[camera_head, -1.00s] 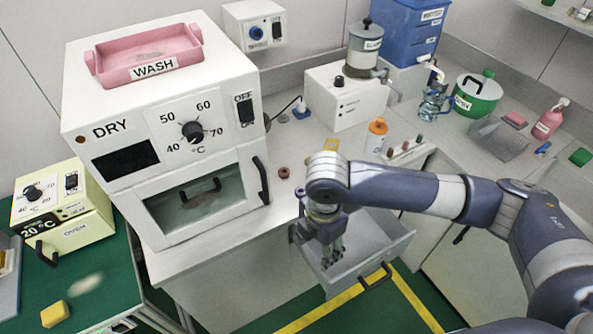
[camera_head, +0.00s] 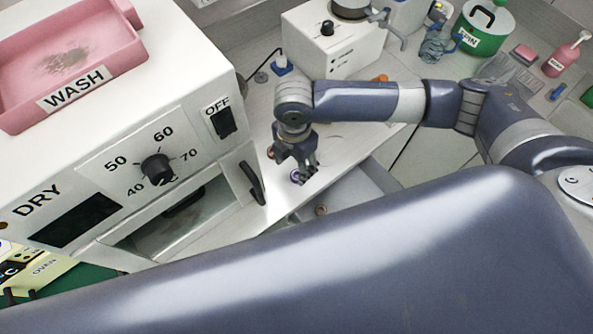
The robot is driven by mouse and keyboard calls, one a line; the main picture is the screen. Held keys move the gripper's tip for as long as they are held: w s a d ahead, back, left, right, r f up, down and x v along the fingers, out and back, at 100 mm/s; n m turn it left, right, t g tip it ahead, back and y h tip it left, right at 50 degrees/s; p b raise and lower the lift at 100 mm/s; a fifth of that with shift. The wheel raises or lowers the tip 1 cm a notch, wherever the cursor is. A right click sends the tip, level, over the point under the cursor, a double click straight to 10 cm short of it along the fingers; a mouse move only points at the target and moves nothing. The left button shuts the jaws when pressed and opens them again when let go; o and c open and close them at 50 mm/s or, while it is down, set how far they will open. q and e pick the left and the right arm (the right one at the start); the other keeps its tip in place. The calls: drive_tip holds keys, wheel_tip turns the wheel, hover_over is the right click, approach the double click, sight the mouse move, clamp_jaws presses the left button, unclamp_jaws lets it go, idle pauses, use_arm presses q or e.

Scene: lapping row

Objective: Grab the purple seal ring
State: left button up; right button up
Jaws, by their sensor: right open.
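The purple seal ring (camera_head: 296,176) lies on the white counter near its front edge, partly hidden by my right gripper. My right gripper (camera_head: 307,175) points down with its fingers open, just over and beside the ring. I cannot tell whether a finger touches the ring. My left gripper is out of view.
A brown ring (camera_head: 270,153) lies on the counter just behind my gripper, and another brown ring (camera_head: 320,210) shows by the open drawer (camera_head: 352,190). The white dryer (camera_head: 160,150) with a pink wash tray (camera_head: 110,78) stands close on the left. My large arm link covers the foreground.

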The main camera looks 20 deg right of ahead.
sight(297, 177)
drive_tip(key=shift+f, duration=0.35)
drive_tip(key=f, duration=0.1)
drive_tip(key=f+p, duration=0.1)
drive_tip(key=f, duration=0.3)
drive_tip(key=shift+w+d+p, duration=0.15)
drive_tip(key=shift+d+p, duration=0.15)
drive_tip(key=shift+f, duration=0.15)
drive_tip(key=c, duration=0.8)
drive_tip(key=shift+c, duration=1.4)
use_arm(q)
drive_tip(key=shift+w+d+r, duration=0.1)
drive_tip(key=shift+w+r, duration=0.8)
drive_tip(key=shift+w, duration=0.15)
